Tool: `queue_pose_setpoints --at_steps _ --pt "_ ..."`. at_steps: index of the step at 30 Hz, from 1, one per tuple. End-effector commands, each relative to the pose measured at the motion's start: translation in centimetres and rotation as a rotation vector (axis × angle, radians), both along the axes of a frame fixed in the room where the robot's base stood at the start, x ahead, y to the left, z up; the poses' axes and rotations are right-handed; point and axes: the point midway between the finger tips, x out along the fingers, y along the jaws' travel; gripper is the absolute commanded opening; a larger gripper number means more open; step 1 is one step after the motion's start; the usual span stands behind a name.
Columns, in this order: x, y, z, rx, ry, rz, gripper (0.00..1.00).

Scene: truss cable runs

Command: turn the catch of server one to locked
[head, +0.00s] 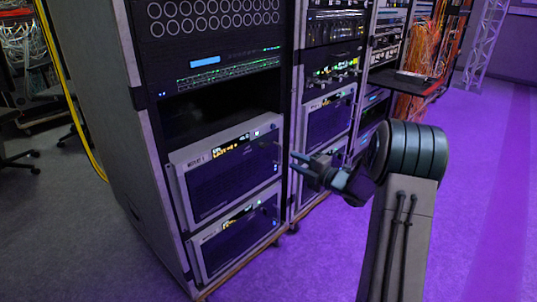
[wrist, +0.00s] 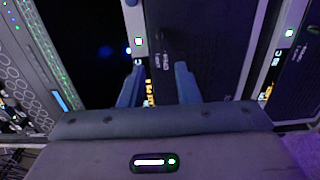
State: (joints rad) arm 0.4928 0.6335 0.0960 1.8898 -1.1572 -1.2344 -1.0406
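A grey-framed server (head: 222,178) with a dark mesh front and a label that seems to end in 1 sits in the left rack. It is probably server one, and its front fills the middle of the wrist view (wrist: 205,40). A small dark catch (head: 268,144) seems to be at its upper right; its setting cannot be read. My gripper (head: 295,163) is just right of the server front, fingers pointing at it. In the wrist view my gripper (wrist: 158,85) is open and empty, with small lettering between the fingers.
A second similar server (head: 236,236) sits below. A dark empty bay (head: 215,105) is above. Another rack (head: 328,110) stands close on the right, behind my gripper. A yellow cable (head: 66,90) runs down the left rack's side. The purple-lit floor (head: 480,200) on the right is clear.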

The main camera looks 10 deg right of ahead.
Motion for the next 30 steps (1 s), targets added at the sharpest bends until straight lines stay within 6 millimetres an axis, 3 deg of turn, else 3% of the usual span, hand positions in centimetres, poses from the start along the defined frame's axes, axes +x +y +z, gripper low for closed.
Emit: queue_pose_setpoints --at_steps 12,18,30 --pt "6.8 5.1 -0.2 0.001 0.001 0.001 0.29" --pt "9.3 6.8 -0.1 0.002 0.001 -0.001 0.29" --pt "10.4 7.6 0.1 0.003 0.003 -0.003 0.29"
